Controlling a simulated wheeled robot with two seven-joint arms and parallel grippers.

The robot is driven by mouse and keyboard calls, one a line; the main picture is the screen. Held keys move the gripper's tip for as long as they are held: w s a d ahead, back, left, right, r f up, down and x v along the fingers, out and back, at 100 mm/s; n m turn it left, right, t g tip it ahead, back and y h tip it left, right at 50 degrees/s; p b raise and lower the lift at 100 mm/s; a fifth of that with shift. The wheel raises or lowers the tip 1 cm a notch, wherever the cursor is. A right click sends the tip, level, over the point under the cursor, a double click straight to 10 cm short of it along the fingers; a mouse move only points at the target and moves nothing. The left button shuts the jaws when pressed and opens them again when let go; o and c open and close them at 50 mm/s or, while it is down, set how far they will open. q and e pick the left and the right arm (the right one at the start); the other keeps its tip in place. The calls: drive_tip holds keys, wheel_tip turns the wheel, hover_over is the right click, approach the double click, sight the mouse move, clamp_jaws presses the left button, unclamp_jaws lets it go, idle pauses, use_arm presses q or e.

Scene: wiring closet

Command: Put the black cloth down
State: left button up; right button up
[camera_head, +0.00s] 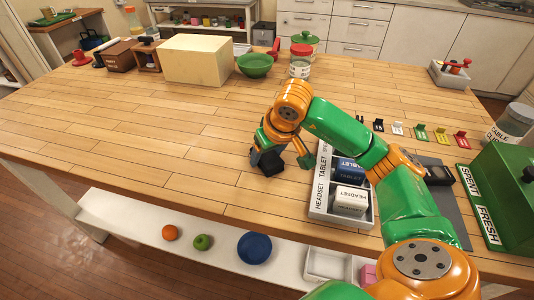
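My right gripper (281,157) points down at the middle of the table, just left of the grey organizer. A small dark lump (268,166) shows at its lower end, close to the tabletop. It may be the black cloth, but it is small and partly covered by the gripper. I cannot tell whether the fingers grip it or whether it touches the table. My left gripper is not in view.
The grey organizer (322,208) with tablet and headset boxes stands right of the gripper. A green bin (510,190) is at the right edge. A cream box (197,60) and green bowl (255,65) stand at the back. The table's left half is clear.

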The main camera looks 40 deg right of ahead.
drive_tip(key=shift+o, duration=1.1)
drive_tip(key=shift+r+p, duration=0.35)
drive_tip(key=shift+r, duration=0.05)
drive_tip(key=p+v, duration=0.1)
drive_tip(key=v, duration=1)
drive_tip(key=shift+s+r, duration=0.2)
drive_tip(key=shift+r, duration=0.1)
